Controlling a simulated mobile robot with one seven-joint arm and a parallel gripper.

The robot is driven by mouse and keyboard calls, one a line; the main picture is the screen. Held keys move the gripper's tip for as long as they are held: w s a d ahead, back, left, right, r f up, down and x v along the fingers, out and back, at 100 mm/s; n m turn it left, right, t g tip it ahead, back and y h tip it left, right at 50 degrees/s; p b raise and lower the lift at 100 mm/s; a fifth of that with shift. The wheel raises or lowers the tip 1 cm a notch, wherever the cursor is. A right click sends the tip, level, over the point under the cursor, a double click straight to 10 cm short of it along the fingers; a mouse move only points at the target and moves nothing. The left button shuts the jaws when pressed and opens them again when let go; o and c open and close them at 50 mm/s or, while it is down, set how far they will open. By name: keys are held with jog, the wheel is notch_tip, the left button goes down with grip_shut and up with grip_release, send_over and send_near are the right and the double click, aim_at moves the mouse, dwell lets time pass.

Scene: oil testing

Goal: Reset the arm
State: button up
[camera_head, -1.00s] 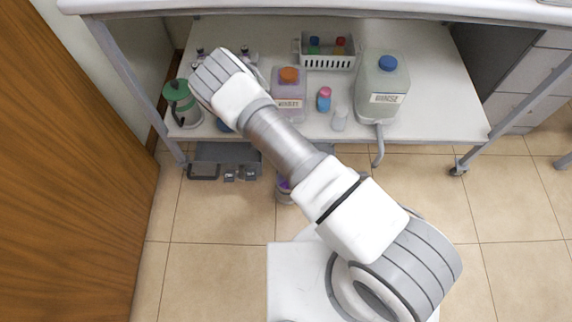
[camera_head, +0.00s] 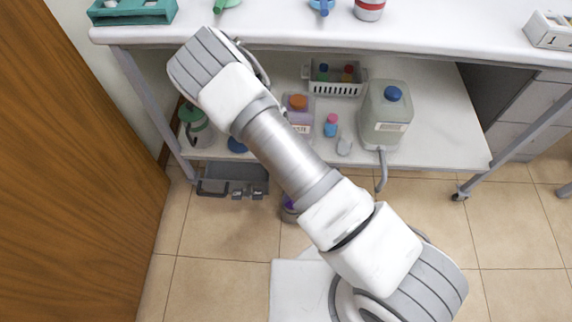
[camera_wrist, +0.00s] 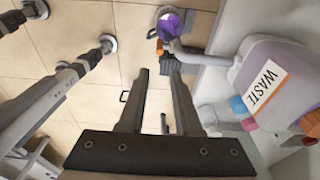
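My arm reaches up and left in the head view, with its wrist bend in front of the bench's front edge. My gripper is hidden in the head view. In the wrist view my gripper (camera_wrist: 157,74) shows two dark fingers standing apart with a gap between them. Nothing sits between the fingers; tiled floor shows through the gap. A container labelled WASTE (camera_wrist: 262,52) is to the right of the fingers, apart from them.
The bench top (camera_head: 420,35) holds a green rack (camera_head: 130,14). The lower shelf (camera_head: 440,140) holds a RINSE jug (camera_head: 386,112), the orange-capped waste container (camera_head: 299,103), a white basket (camera_head: 335,88) and a green-lidded container (camera_head: 196,125). A wooden door (camera_head: 80,200) stands left. Tiled floor is open at right.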

dwell(0.4)
notch_tip(320, 180, up, 28)
jog(key=d+n+y, duration=0.1)
jog(key=n+y, duration=0.3)
jog(key=n, duration=0.3)
jog(key=s+d+r+n+t, duration=0.2)
jog(key=s+d+r+n, duration=0.15)
jog(key=r, duration=0.35)
jog(key=s+d+r+n+t, duration=0.1)
jog(key=s+d+r+n, duration=0.2)
jog(key=r, duration=0.4)
jog(key=s+d+r+n+t+h, duration=0.1)
jog(key=s+d+r+n, duration=0.1)
jog(key=s+d+r, duration=0.3)
jog(key=s+d+r+n+t+h, duration=0.1)
jog(key=s+d+n+t, duration=0.15)
jog(key=s, duration=0.45)
notch_tip(320, 180, up, 18)
jog(key=p, duration=1.8)
jog(key=shift+d+g+p, duration=0.2)
jog(key=shift+g+p, duration=0.15)
jog(key=shift+g, duration=0.1)
